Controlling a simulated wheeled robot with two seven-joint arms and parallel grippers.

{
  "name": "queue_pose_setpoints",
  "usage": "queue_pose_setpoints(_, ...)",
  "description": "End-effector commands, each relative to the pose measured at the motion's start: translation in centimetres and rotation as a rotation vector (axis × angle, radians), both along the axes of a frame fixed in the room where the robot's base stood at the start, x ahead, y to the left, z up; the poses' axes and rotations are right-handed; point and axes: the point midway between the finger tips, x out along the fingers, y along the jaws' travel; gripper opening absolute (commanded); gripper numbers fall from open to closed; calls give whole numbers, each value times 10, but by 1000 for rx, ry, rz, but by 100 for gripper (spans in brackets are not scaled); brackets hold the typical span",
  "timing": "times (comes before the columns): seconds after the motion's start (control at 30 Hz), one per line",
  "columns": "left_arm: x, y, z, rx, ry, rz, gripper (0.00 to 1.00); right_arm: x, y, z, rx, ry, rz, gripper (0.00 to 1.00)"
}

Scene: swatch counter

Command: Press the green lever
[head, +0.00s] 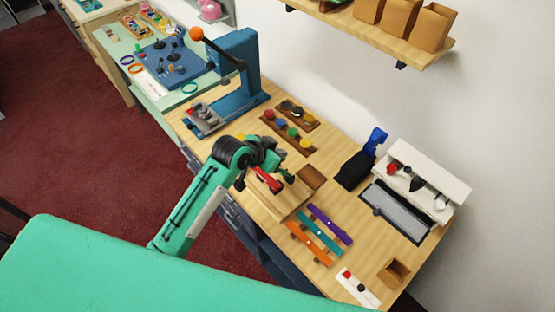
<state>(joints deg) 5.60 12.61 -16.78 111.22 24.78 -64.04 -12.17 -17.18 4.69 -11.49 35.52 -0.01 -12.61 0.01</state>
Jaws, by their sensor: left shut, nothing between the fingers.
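A light wooden block (273,201) stands on the counter in the middle of the head view. A red lever (268,180) shows on its top, and a small green lever (287,175) sits just right of it, partly hidden behind my gripper. My left gripper (278,163) is shut and empty, at the far side of the block, close above the green lever. I cannot tell whether it touches the lever. My right gripper is not in view.
Racks of coloured knobs (288,132) stand behind my gripper, with a blue press (238,72) further back. Purple, teal and orange strips (319,234) lie nearer the front. A white machine (428,180) stands at right, and a wooden shelf (350,22) hangs above.

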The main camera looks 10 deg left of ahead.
Motion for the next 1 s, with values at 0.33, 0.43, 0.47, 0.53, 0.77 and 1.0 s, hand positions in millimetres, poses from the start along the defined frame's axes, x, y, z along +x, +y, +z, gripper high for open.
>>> queue_pose_setpoints(0.33,11,-8,-29,1,4,0,0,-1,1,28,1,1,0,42)
queue_pose_setpoints(0.43,3,-3,-35,1,3,1,0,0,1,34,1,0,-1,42)
queue_pose_setpoints(0.47,1,-1,-37,1,2,0,0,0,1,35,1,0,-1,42)
queue_pose_setpoints(0.53,-2,1,-40,1,2,0,0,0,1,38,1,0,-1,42)
queue_pose_setpoints(0.77,-6,4,-44,1,0,-1,0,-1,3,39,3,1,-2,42)
queue_pose_setpoints(1.0,-6,4,-44,0,-1,-1,0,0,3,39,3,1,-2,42)
